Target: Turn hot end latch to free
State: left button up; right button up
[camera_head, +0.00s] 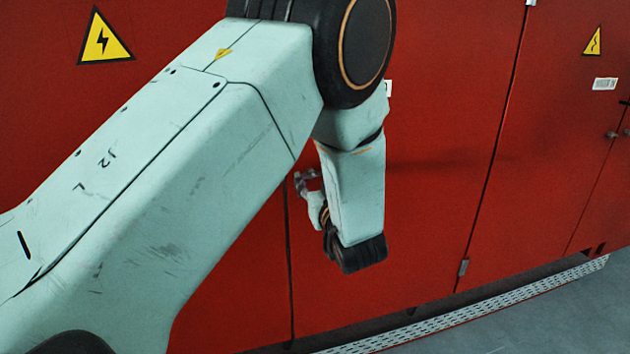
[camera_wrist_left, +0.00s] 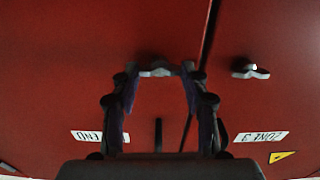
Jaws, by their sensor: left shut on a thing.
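The hot end latch (camera_wrist_left: 158,70) is a small grey handle on the red cabinet door, and in the left wrist view it lies across between my fingertips. My left gripper (camera_wrist_left: 160,75) is shut on it, with a dark finger at each end of the handle. The upside-down label ending in "END" (camera_wrist_left: 87,136) is on the same door. In the head view the left gripper (camera_head: 307,182) shows small at the door, partly hidden by my wrist; the latch cannot be told apart there. My right gripper is in neither view.
A second grey latch (camera_wrist_left: 250,71) sits across the door seam, near the "ZONE 3" label (camera_wrist_left: 260,136). Red cabinet doors (camera_head: 440,170) fill the background, with a yellow warning sign (camera_head: 105,40). A perforated strip (camera_head: 480,308) runs along the base; grey floor is clear at lower right.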

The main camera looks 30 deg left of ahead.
pick_arm(q)
jog(key=n+b, duration=0.1)
jog(key=n, duration=0.3)
jog(key=shift+f+n, duration=0.15)
jog(key=shift+n, duration=0.15)
jog(key=n+b, duration=0.2)
jog(key=n, duration=0.2)
jog(key=shift+n+b, duration=0.3)
jog(key=shift+b, duration=0.1)
jog(key=n+b, duration=0.3)
jog(key=n, duration=0.1)
jog(key=shift+f, duration=0.1)
jog(key=n+b, duration=0.2)
jog(key=n, duration=0.1)
jog(key=shift+n+b, duration=0.3)
jog(key=shift+b, duration=0.1)
jog(key=shift+n+b, duration=0.3)
jog(key=shift+r, duration=0.2)
jog(key=o, duration=1.1)
jog(key=shift+o, duration=0.2)
